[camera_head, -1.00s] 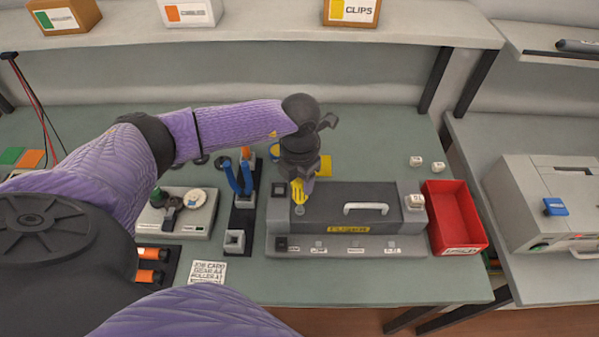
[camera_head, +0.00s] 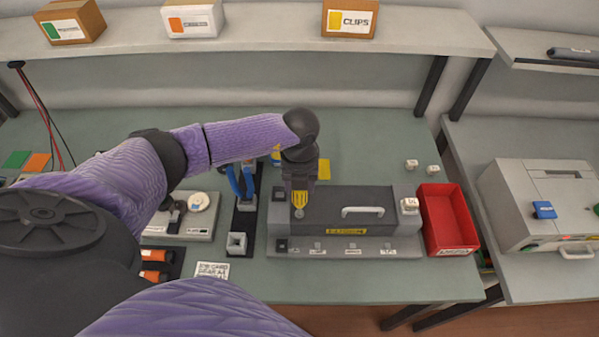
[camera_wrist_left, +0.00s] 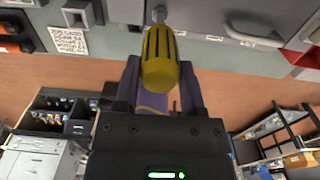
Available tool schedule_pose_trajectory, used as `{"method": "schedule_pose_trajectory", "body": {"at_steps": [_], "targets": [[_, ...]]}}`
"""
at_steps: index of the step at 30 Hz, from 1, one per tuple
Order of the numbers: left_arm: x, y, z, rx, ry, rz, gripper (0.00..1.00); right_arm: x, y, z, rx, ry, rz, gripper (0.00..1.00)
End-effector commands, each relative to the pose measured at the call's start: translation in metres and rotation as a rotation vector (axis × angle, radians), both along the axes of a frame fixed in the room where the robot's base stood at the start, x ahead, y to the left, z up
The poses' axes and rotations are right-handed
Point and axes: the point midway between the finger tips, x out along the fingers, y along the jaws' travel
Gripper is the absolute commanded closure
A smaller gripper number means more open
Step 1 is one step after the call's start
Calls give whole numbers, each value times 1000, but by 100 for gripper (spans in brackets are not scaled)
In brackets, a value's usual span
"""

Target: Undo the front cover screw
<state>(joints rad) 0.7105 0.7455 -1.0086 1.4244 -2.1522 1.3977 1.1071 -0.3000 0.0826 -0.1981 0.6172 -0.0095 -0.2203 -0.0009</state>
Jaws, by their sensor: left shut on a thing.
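My left gripper (camera_head: 299,190) points down over the left end of the dark toner cartridge (camera_head: 345,208), which lies in a grey fixture (camera_head: 345,247). It is shut on a yellow screwdriver (camera_head: 299,199) with dark grooves in its handle. The handle also shows between the fingers in the left wrist view (camera_wrist_left: 161,62). The driver's far end meets a round grey screw head (camera_wrist_left: 159,14) on the front cover; whether the tip is seated cannot be told. The cartridge has a pale handle (camera_head: 363,211). My right gripper is in neither view.
A red bin (camera_head: 449,220) stands right of the fixture. Small white blocks (camera_head: 411,164) lie behind it. A stand with blue-handled tools (camera_head: 241,180) and a grey tray (camera_head: 190,226) are on the left. A printer (camera_head: 545,205) stands on the right-hand table.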

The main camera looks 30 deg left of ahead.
Motion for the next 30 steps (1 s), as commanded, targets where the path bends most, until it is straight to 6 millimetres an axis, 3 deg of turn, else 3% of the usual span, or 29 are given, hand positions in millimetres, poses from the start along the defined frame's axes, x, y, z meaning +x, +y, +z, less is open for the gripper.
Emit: {"method": "schedule_pose_trajectory", "body": {"at_steps": [7, 21, 30], "targets": [[-1, 0, 0, 1, 3, 44, 100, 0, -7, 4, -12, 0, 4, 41], [0, 0, 2, 2, 1, 579, 100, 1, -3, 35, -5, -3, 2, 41], [0, 0, 1, 0, 0, 608, 100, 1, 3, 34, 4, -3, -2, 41]]}}
